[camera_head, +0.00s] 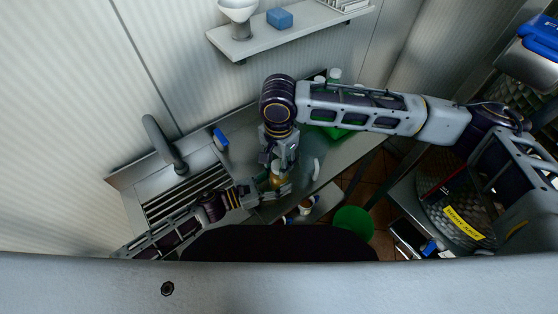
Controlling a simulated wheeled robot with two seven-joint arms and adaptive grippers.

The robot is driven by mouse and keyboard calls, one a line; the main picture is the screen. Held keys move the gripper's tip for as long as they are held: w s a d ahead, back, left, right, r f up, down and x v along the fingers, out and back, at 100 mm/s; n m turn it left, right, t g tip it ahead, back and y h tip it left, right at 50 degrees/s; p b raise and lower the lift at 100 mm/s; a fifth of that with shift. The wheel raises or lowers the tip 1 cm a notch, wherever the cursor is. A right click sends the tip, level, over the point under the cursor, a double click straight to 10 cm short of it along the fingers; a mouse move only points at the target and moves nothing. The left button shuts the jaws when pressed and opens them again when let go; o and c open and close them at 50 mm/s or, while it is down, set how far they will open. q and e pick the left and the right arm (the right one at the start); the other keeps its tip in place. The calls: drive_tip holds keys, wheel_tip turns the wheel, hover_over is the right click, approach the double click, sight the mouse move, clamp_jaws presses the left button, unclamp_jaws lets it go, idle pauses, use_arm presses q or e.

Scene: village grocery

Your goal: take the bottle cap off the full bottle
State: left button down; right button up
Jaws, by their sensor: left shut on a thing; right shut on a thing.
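A small bottle (275,181) with an amber-brown body shows between my two grippers, above the metal counter. My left gripper (272,190) comes in from the left and is shut on the lower part of the bottle. My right gripper (277,165) reaches down from above and is shut at the top of the bottle, where the cap is. The cap itself is hidden by the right gripper's fingers, so I cannot tell whether it is still joined to the bottle.
A metal counter (239,155) holds a sink with a tap (163,143) and a blue sponge-like item (220,138) at the left. Green items (335,132) and white-topped containers stand behind my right arm. A wall shelf (290,34) is above. A green bin (354,222) stands below right.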

drive_tip(key=n, duration=1.9)
drive_tip(key=shift+n, duration=0.3)
drive_tip(key=n, duration=1.4)
drive_tip(key=shift+r, duration=0.1)
drive_tip(key=n, duration=1.2)
drive_tip(key=shift+d+n, duration=0.1)
drive_tip(key=shift+n, duration=0.2)
drive_tip(key=shift+w+n, duration=0.1)
drive_tip(key=shift+n, duration=2.5)
